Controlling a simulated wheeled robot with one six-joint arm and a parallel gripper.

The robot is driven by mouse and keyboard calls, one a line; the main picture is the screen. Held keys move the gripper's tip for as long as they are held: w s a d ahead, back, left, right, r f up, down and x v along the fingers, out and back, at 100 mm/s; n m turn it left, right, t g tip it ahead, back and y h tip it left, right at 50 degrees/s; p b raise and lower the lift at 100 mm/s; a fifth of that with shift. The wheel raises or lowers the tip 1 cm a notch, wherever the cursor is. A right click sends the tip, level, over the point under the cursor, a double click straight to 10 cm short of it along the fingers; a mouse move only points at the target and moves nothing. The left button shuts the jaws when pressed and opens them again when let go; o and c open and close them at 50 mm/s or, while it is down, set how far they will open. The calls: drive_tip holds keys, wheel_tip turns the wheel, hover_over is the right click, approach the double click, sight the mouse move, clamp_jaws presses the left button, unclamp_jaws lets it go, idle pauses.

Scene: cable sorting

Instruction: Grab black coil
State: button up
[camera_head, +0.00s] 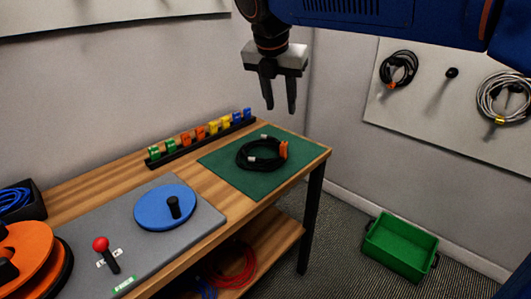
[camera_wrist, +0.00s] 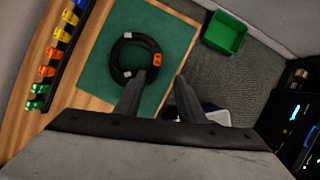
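The black coil (camera_head: 262,154) lies flat on a green mat (camera_head: 222,163) at the right end of the wooden table. It has an orange clip on its right side and a pale connector. Another black coil (camera_head: 398,68), with orange on it, hangs on the wall board. My gripper (camera_head: 280,108) is above the table, higher than the mat and apart from the coil, its fingers spread and empty. In the wrist view the coil (camera_wrist: 117,56) shows beyond the fingers (camera_wrist: 160,92), and the left fingertip overlaps its lower edge in the picture.
A rack of coloured clips (camera_head: 200,138) stands along the table's back. A blue disc (camera_head: 165,207) and a red-knobbed lever (camera_head: 106,252) are on the grey panel. A green bin (camera_head: 399,248) sits on the floor to the right. A grey coil (camera_head: 490,101) hangs on the wall.

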sight(284, 143)
drive_tip(key=x, duration=1.7)
drive_tip(key=shift+w+a+f, duration=0.15)
drive_tip(key=shift+a, duration=0.2)
clamp_jaws()
